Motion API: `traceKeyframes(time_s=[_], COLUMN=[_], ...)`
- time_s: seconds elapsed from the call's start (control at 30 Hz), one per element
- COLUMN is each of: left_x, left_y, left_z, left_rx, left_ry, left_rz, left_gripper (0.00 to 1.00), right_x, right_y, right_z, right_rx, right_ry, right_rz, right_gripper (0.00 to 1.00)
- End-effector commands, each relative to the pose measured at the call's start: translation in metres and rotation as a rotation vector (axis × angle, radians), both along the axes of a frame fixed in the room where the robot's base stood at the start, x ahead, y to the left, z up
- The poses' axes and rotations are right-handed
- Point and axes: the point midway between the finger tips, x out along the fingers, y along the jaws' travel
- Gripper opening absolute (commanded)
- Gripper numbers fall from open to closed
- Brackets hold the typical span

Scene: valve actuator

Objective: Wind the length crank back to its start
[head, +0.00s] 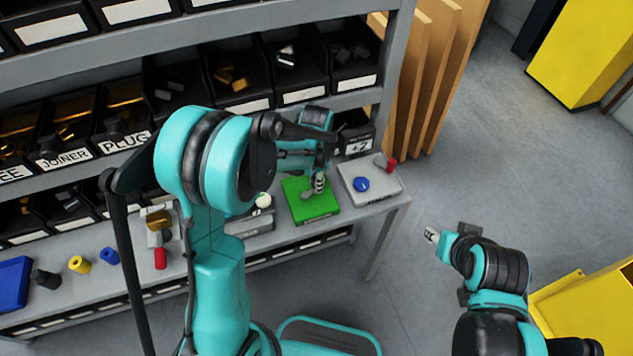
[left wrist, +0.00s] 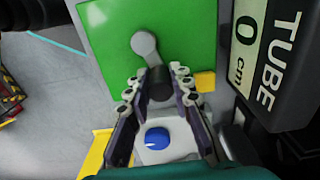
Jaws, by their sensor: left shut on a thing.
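The length crank shows in the left wrist view as a light grey arm (left wrist: 147,48) on a green plate (left wrist: 180,30), with a dark handle (left wrist: 160,84) at its lower end. My left gripper (left wrist: 160,92) is shut on that handle, one finger on each side. The crank arm points down and slightly right from its hub in that view. A display reading "TUBE 0 cm" (left wrist: 265,60) stands beside the plate. In the head view my left gripper (head: 318,184) is over the green plate (head: 309,208) and hides most of the crank. My right gripper (head: 432,236) is away over the floor, apparently empty.
A light grey block (head: 385,191) with a blue button (head: 361,184) and a red part (head: 385,163) is right of the plate. Left on the bench are a red cylinder (head: 160,258) and other small parts. Shelves of black bins stand behind.

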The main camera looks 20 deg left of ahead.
Motion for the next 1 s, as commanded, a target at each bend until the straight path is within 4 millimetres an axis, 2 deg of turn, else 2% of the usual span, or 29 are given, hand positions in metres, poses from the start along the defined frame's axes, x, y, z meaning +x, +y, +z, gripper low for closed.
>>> traceKeyframes(time_s=[0.27, 1.0], left_x=[0.004, 0.007], left_y=[0.007, 0.033], left_z=[-0.001, -0.001], left_rx=[0.000, 0.000], left_ry=[0.000, 0.000], left_rz=[0.184, 0.878], left_gripper=[0.00, 0.00], right_x=[0.000, 0.000], right_y=[0.000, 0.000], right_z=[-0.006, -0.019], right_rx=[0.000, 0.000], right_ry=[0.000, 0.000], right_rz=[0.000, 0.000], right_gripper=[0.40, 0.40])
